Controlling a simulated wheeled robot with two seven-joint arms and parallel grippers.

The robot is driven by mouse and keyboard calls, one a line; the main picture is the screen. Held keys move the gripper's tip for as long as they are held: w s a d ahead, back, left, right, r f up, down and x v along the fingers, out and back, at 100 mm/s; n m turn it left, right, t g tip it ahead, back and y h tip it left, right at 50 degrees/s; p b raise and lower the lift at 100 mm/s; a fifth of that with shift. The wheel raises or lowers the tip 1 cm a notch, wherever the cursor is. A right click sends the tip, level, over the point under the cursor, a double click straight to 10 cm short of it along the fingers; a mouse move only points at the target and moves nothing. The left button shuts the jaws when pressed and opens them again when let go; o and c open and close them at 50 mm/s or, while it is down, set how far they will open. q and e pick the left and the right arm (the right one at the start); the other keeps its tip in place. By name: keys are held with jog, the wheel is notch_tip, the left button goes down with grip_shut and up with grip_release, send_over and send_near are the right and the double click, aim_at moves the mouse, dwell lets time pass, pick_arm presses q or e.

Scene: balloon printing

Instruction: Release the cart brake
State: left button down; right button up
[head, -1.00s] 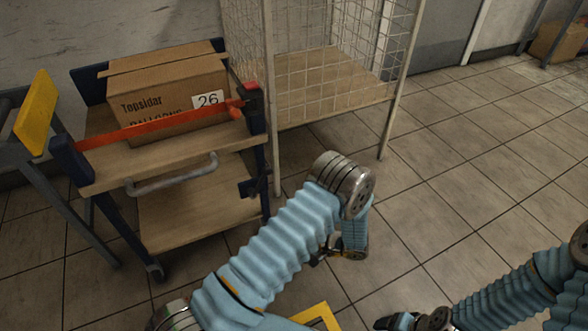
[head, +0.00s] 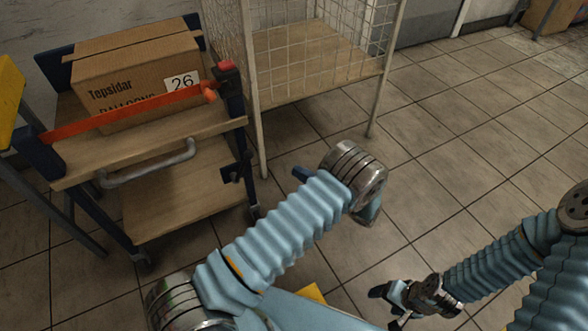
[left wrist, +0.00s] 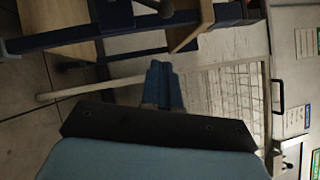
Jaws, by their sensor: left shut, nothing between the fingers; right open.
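The cart (head: 85,175) stands at the left, with wooden shelves, dark blue posts and a grey handle (head: 150,165). Its right post carries a red-topped part (head: 226,70) and, lower, a small dark bracket (head: 232,173). I cannot tell which part is the brake. My left gripper (head: 303,173) is shut and empty, right of the cart and apart from it, mostly hidden behind my arm. In the left wrist view its blue fingers (left wrist: 162,85) are together, with part of the cart at upper left. My right gripper (head: 380,293) is open and empty over the floor.
A cardboard box (head: 137,75) sits on the cart's top shelf behind an orange bar (head: 125,116). A wire-mesh cage (head: 310,60) stands close to the cart's right side. A yellow-topped frame (head: 10,95) is at far left. Tiled floor (head: 460,180) at right is clear.

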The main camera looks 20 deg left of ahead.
aim_at(243, 166)
pick_arm(q)
jog(key=s+a+r+p, duration=0.1)
jog(key=a+r+p, duration=0.1)
jog(key=a, duration=0.8)
jog(key=shift+s+a+r, duration=0.2)
jog(key=shift+a+r, duration=0.1)
jog(key=shift+a, duration=0.05)
jog(key=shift+r, duration=0.15)
